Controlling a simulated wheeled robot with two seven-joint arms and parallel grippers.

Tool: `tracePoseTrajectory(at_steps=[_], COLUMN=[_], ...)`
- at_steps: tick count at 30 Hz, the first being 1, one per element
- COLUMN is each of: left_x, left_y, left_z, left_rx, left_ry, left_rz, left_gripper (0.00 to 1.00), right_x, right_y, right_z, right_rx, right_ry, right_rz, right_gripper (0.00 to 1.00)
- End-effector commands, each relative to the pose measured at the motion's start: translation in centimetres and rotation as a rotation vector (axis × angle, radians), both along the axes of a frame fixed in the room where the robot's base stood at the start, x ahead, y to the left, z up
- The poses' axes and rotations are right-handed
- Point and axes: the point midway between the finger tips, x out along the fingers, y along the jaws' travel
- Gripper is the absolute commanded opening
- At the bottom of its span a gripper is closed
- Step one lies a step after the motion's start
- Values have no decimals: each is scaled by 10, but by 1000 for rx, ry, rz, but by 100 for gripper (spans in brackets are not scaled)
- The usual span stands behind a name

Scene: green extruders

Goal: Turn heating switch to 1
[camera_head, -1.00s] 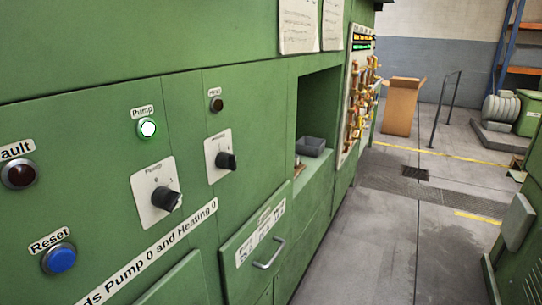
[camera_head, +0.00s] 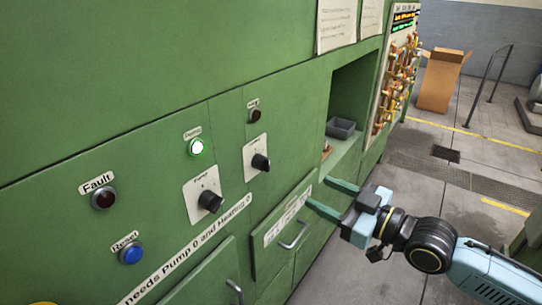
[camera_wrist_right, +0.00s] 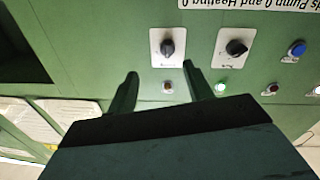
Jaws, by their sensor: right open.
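The heating switch (camera_head: 260,162) is a black rotary knob on a white plate on the green panel, right of the pump switch (camera_head: 210,201). Its small print cannot be read. The lamp above it (camera_head: 254,115) is dark. My right gripper (camera_head: 317,192) is open and empty, apart from the panel, to the right of and a little below the heating switch. In the right wrist view, upside down, the heating switch (camera_wrist_right: 167,47) shows beyond the two open fingertips (camera_wrist_right: 160,70), roughly between them, with the pump switch (camera_wrist_right: 236,48) to its right. My left gripper is not in view.
The pump lamp (camera_head: 198,147) glows green. A dark fault lamp (camera_head: 104,198) and a blue reset button (camera_head: 131,252) are at left. A drawer with a handle (camera_head: 294,236) lies below the switch. An open recess holds a grey bin (camera_head: 341,128).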

Motion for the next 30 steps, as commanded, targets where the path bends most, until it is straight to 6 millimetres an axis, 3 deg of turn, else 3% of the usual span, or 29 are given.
tracePoseTrajectory(at_steps=[2, 7, 21, 30], left_x=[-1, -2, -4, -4], left_y=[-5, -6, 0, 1], left_z=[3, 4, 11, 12], left_rx=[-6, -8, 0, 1], left_ry=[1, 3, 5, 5], left_rz=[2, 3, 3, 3], left_gripper=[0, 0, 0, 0], right_x=[-7, -2, 54, 73], right_y=[6, 17, 86, 109], right_z=[12, 16, 16, 14], right_rx=[6, 14, 13, 11], right_ry=[-7, -11, -11, -9], right_rz=[25, 34, 33, 32], right_gripper=[51, 51, 51, 51])
